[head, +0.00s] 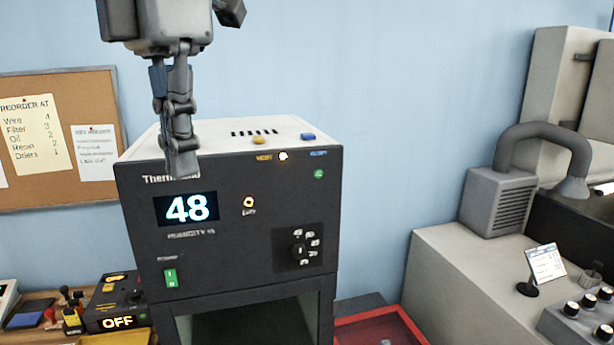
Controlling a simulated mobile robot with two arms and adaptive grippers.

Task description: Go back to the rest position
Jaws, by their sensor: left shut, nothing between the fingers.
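My left gripper (182,165) hangs down from the top of the head view with its fingers together and nothing between them. Its fingertips are in front of the upper left front of a dark cabinet (230,250), overlapping part of its lettering. I cannot tell whether they touch it. The cabinet's display (187,208) reads 48, with a humidity label below it. A green power switch (170,277) and a dial (298,250) are on its front. My right gripper is not in view.
A yellow button (258,140) and a blue button (308,137) are on the cabinet's light top. A black box reading OFF (117,310) stands at the lower left. A red tray (380,330) is right of the cabinet. A grey fume unit (498,200) stands on the right bench.

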